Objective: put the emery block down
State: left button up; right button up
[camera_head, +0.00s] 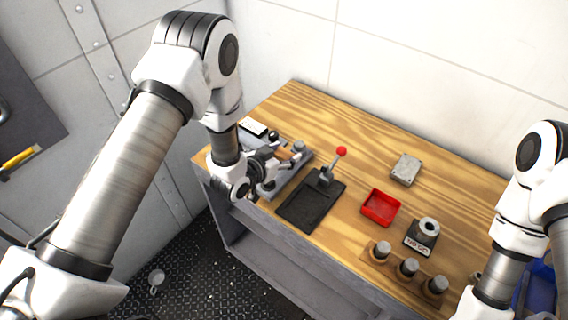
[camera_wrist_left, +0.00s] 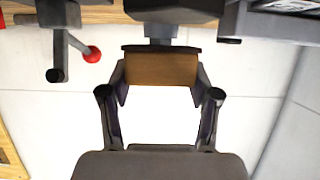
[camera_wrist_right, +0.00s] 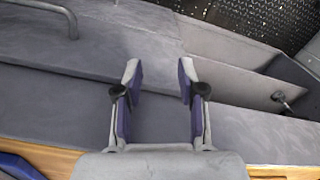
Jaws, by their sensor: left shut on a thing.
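The emery block is a brown block (camera_wrist_left: 162,69) held between the two fingers of my left gripper (camera_wrist_left: 162,78) in the left wrist view. The fingers press on its two sides. A dark fixture lies just beyond the block in that view; I cannot tell if they touch. In the head view my left gripper (camera_head: 288,160) is over the left end of the wooden bench (camera_head: 300,105), at a grey metal fixture (camera_head: 268,190). The block itself is hard to make out there. My right gripper (camera_wrist_right: 160,82) is open and empty in the right wrist view.
A black plate (camera_head: 300,212) carries a lever with a red knob (camera_head: 341,151). To the right are a grey metal box (camera_head: 405,169), a red tray (camera_head: 380,207), a gauge block (camera_head: 421,237) and a rack of cylinders (camera_head: 408,268). Bare wood lies behind the lever.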

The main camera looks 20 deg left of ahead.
pick_arm(q)
jog(key=shift+s+a+f+b, duration=0.1)
jog(key=shift+s+f+b, duration=0.1)
jog(key=shift+f+b, duration=0.4)
jog(key=shift+s+a+f+b, duration=0.1)
jog(key=shift+s+f+b, duration=0.05)
jog(key=shift+f+b, duration=0.4)
jog(key=shift+d+f, duration=0.1)
jog(key=shift+f, duration=0.3)
jog(key=shift+w+f, duration=0.1)
jog(key=shift+w, duration=0.25)
jog(key=o, duration=1.2)
jog(key=shift+s+r, duration=0.2)
